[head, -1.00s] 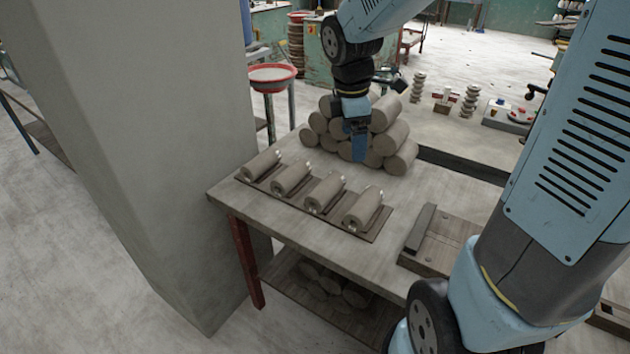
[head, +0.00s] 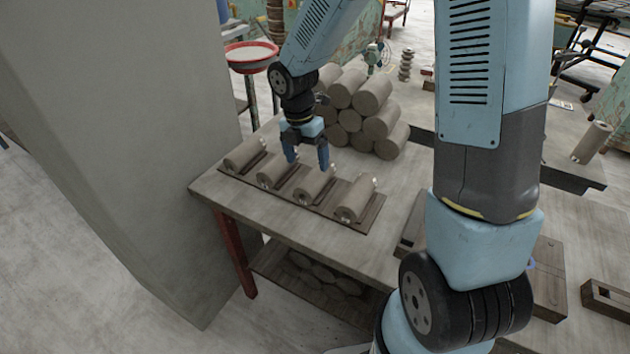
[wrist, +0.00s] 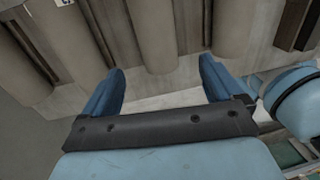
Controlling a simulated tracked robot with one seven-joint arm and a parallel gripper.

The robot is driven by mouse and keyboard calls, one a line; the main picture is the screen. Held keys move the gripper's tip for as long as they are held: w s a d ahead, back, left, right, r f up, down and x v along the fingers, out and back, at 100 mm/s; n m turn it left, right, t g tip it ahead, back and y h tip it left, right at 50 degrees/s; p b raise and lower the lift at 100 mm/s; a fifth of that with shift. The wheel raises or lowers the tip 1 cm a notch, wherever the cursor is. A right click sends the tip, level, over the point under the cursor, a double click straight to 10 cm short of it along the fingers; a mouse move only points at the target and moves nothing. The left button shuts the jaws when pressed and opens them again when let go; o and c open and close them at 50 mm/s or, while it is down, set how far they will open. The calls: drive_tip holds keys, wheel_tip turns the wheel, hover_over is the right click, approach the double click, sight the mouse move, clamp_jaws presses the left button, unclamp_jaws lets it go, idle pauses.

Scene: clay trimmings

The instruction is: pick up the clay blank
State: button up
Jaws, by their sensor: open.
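Several grey clay blanks, cylinders with pale ends, lie side by side on a dark wooden board (head: 372,217) on the table: the leftmost blank (head: 243,153), the second blank (head: 272,172), the third blank (head: 314,184) and the rightmost blank (head: 354,199). More cylinders form a stack (head: 362,98) behind. I cannot tell which one the task means. My gripper (head: 308,161) is open and empty, pointing down near the second and third blanks. In the wrist view, a blank (wrist: 150,32) shows beyond the gap of my gripper (wrist: 162,70), not between the fingers.
The table (head: 290,240) has bare room in front of the board. Wooden boxes (head: 606,298) lie at right. A red-rimmed bowl (head: 251,56) and a grey pillar (head: 120,140) are on the left. Cylinders lie on the lower shelf.

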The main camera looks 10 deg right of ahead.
sight(309, 179)
drive_tip(key=shift+s+d+f, duration=0.15)
drive_tip(key=shift+f, duration=2.05)
drive_tip(key=shift+s+d+f, duration=0.1)
drive_tip(key=shift+f, duration=2.05)
drive_tip(key=shift+s+d, duration=0.1)
drive_tip(key=c, duration=1.6)
